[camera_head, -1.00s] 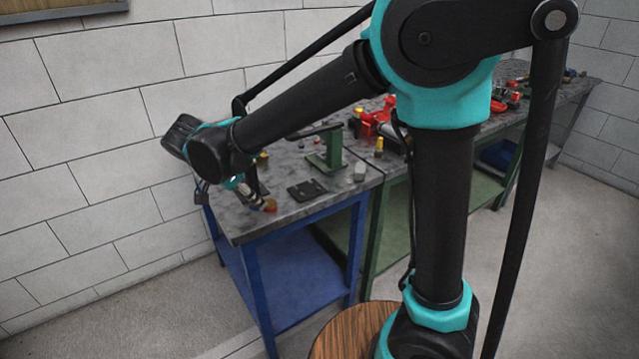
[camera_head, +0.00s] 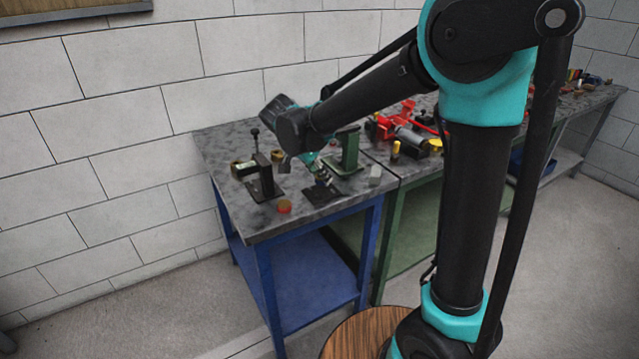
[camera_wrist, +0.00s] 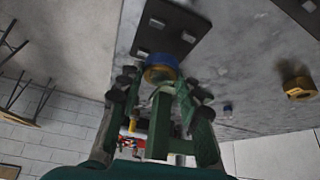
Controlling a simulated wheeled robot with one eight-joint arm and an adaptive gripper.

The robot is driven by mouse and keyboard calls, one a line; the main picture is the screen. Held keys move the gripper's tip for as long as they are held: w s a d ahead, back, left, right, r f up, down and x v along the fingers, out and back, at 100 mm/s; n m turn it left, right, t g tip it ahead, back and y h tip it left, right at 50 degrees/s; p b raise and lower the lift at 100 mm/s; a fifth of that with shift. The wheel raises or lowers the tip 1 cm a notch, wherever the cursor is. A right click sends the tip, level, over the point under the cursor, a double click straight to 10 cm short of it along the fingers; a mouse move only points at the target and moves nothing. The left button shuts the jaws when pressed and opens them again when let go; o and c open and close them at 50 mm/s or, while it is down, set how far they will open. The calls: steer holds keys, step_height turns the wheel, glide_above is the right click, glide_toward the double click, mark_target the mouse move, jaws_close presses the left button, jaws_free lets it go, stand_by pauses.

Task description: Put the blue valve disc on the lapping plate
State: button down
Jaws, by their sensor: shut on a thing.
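My gripper (camera_wrist: 160,92) is shut on the blue valve disc (camera_wrist: 160,66), which shows a blue rim and a brass-coloured face between the fingertips in the wrist view. A dark plate with pale square marks (camera_wrist: 172,30), which looks like the lapping plate, lies just past the disc. The disc overlaps its edge in the picture; I cannot tell whether they touch. In the head view my gripper (camera_head: 322,180) points down over the dark plate (camera_head: 322,197) on the grey bench top. The disc is too small to make out there.
A black upright fixture (camera_head: 263,180) stands left of the plate, and a green stand (camera_head: 348,150) behind it to the right. A red-orange round piece (camera_head: 284,206) sits near the bench's front edge. A grey block (camera_head: 375,174) stands at the right.

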mark_target(317, 179)
steer(key=shift+f, duration=1.7)
steer(key=c, duration=1)
jaws_free()
steer(key=shift+f, duration=0.1)
steer(key=shift+c, duration=0.2)
steer(key=v, duration=1.2)
steer(key=s+d+f+n+y, duration=0.15)
steer(key=d+f, duration=0.25)
steer(key=d, duration=0.4)
steer(key=s+d+f+n+g+y, duration=0.1)
steer(key=s+d+f+n, duration=0.2)
steer(key=d, duration=0.4)
steer(key=s+d+f+n+y, duration=0.1)
steer(key=s+d+f, duration=0.2)
steer(key=d+f, duration=0.35)
steer(key=s+d+f+n+t, duration=0.1)
steer(key=s+d+f+n, duration=0.2)
steer(key=s+d, duration=0.4)
steer(key=shift+s+f+y, duration=0.2)
steer(key=shift+f+y, duration=0.15)
steer(key=shift+f, duration=0.3)
